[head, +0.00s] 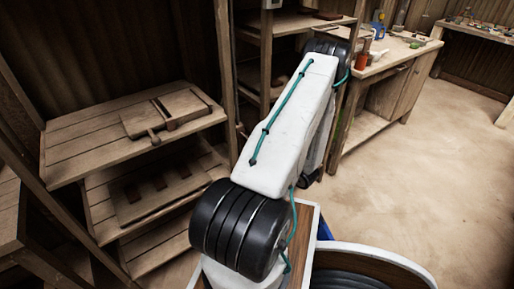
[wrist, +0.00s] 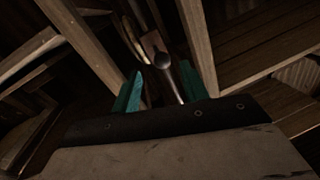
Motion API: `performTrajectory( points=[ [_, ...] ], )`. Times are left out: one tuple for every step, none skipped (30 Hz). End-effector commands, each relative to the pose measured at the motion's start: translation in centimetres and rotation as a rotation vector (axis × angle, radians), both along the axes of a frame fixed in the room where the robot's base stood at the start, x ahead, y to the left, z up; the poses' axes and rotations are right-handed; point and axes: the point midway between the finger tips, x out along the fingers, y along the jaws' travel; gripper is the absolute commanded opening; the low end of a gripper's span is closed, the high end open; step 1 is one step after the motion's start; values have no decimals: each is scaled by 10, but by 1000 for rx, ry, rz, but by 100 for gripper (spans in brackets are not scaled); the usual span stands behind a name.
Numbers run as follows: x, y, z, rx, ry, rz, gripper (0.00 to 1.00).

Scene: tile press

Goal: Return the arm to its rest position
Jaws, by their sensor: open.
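My gripper (wrist: 160,84) shows in the wrist view as two teal fingers standing apart. A rod with a dark round knob (wrist: 164,62) appears between or beyond them. I cannot tell how far away it is, and nothing looks clamped. In the head view my white arm reaches forward and away, past the shelves. My gripper is hidden there behind the arm's own links.
Wooden shelves (head: 75,150) stand at the left, with a flat wooden device (head: 165,112) on the top board. A shelf post (head: 226,75) rises close beside my arm. A workbench (head: 400,52) with a red-orange cup (head: 361,62) is beyond it. Floor (head: 430,160) at right is clear.

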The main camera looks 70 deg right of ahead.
Motion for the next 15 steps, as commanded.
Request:
performTrajectory(
  points=[
    [-4, 1, 0, 0, 0, -1, 44],
    [-5, 2, 0, 0, 0, -1, 44],
    [-6, 3, 0, 0, 0, 0, 44],
    [-6, 3, 0, -1, 0, 0, 44],
    [-6, 3, 0, -1, 0, 0, 44],
    [-6, 3, 0, -1, 0, 0, 44],
    [-6, 3, 0, -1, 0, 0, 44],
    [-6, 3, 0, -1, 0, 0, 44],
    [-6, 3, 0, -1, 0, 0, 44],
    [-6, 3, 0, 0, 0, 0, 44],
    [-6, 3, 0, 0, 0, 0, 44],
    [-6, 3, 0, 0, 0, 0, 44],
    [-6, 3, 0, 0, 0, 0, 44],
    [-6, 3, 0, 0, 0, 0, 44],
    [-6, 3, 0, 0, 0, 0, 44]
  ],
)
